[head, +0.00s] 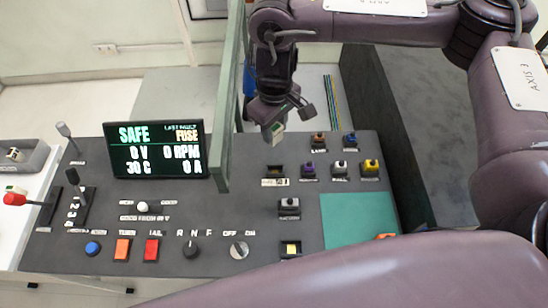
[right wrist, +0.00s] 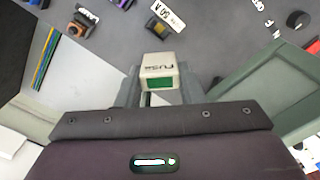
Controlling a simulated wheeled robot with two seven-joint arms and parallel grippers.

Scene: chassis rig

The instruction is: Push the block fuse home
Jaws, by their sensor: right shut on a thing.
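My right gripper (head: 277,122) is shut on a cream block fuse (head: 275,133), held above the far part of the dark console. In the right wrist view the fuse (right wrist: 158,66) sits between the fingers of the gripper (right wrist: 162,84), with "FUSE" lettering and a green face. The fuse socket (head: 275,171) is a dark slot in the console, nearer than the fuse, with a white label by it. In the right wrist view the socket (right wrist: 156,28) lies just beyond the fuse, beside a "50 A" label; they appear apart. My left gripper is out of view.
A display (head: 154,149) reads SAFE, FUSE, 0 V, 0 RPM. A green upright panel (head: 228,110) stands left of the gripper. Several coloured plugs (head: 340,168) sit right of the socket. A teal pad (head: 358,217) lies at the right. A grey tray (head: 38,160) is far left.

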